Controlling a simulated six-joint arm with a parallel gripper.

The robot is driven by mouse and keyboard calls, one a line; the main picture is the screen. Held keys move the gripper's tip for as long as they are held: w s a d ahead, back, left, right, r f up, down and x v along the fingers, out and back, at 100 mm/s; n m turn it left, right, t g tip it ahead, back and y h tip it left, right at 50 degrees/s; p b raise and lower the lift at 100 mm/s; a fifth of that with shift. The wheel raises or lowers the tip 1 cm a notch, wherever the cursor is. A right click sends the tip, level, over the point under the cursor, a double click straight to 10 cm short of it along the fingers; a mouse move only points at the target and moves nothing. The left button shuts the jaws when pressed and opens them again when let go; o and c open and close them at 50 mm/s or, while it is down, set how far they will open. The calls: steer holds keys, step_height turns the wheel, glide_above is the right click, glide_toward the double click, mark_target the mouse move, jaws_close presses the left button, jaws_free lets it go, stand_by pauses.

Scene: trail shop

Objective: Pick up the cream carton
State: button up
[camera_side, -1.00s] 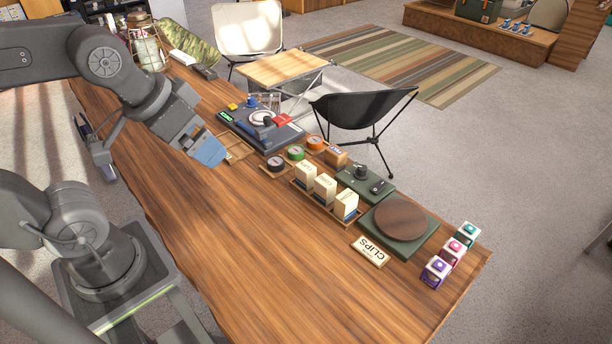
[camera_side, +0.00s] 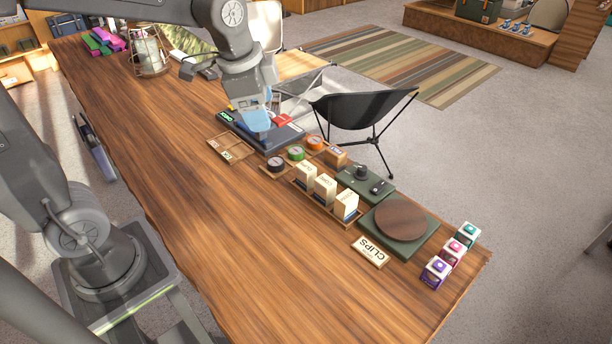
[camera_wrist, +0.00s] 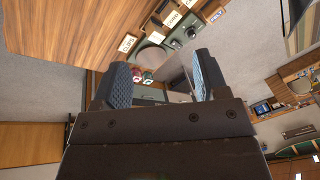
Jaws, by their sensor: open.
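Three cream cartons stand in a row in a wooden tray (camera_side: 312,206) on the counter: a back one (camera_side: 306,175), a middle one (camera_side: 325,187) and a front one (camera_side: 346,204). In the wrist view, cream boxes show at the top, one of them a carton (camera_wrist: 173,18). My gripper (camera_side: 256,122) is over the dark device (camera_side: 285,134) left of the cartons in the side view. In the wrist view its two blue fingers (camera_wrist: 160,82) are apart, with nothing held between them.
Round tape rolls (camera_side: 296,153) lie between the device and the cartons. A green base with a round wooden top (camera_side: 400,221) and a CLIPS sign (camera_side: 371,251) are to the right. Small colored boxes (camera_side: 453,250) line the right end. The front counter is clear.

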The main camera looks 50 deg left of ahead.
steer(key=w+a+f+m+g, duration=0.2)
steer(key=w+f+m, duration=0.4)
steer(key=w, duration=0.3)
steer(key=m+g, duration=0.1)
steer(key=m, duration=0.3)
glide_above(306, 166)
step_height(306, 166, down, 7)
steer(key=f, duration=0.8)
steer(key=shift+s+d+f, duration=0.15)
steer(key=shift+d+f, duration=0.1)
steer(key=shift+a+f, duration=0.2)
steer(key=shift+f, duration=2.4)
steer(key=c, duration=1)
